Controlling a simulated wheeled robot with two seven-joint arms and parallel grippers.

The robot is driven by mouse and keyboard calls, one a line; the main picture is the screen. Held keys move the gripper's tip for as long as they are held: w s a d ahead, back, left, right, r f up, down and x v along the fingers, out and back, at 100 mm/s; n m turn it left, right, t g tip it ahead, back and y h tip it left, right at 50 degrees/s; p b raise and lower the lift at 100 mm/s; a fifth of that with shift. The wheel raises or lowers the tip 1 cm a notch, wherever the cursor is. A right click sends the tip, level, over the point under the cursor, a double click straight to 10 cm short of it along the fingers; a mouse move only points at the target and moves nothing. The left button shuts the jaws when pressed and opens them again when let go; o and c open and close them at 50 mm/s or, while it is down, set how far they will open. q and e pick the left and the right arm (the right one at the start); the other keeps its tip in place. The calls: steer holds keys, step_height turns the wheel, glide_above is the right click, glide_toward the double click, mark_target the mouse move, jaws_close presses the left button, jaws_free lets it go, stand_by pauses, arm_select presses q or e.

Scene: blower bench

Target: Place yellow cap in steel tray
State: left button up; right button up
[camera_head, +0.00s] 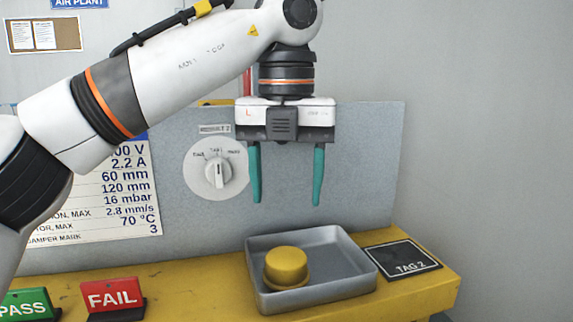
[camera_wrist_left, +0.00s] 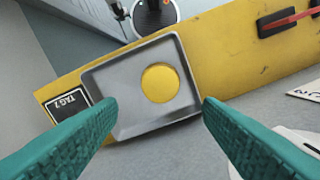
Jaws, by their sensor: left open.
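The yellow cap (camera_head: 287,267) sits inside the steel tray (camera_head: 352,257), towards the tray's left side in the head view. The tray stands on the yellow bench. In the left wrist view the cap (camera_wrist_left: 160,83) is a round yellow disc on the floor of the tray (camera_wrist_left: 112,85). My left gripper (camera_head: 288,202) is open and empty, pointing down above the tray with a clear gap to the cap. Its green fingers (camera_wrist_left: 158,108) also frame the tray from both sides in the left wrist view. My right gripper is not in view.
A black TAG 2 plate (camera_head: 403,257) lies right of the tray. Red FAIL (camera_head: 112,295) and green PASS (camera_head: 28,304) blocks stand at the left on the bench. A grey panel with a rotary knob (camera_head: 217,173) rises behind the tray.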

arm_select(q)
steer(key=shift+r, duration=1.25)
stand_by(0.4)
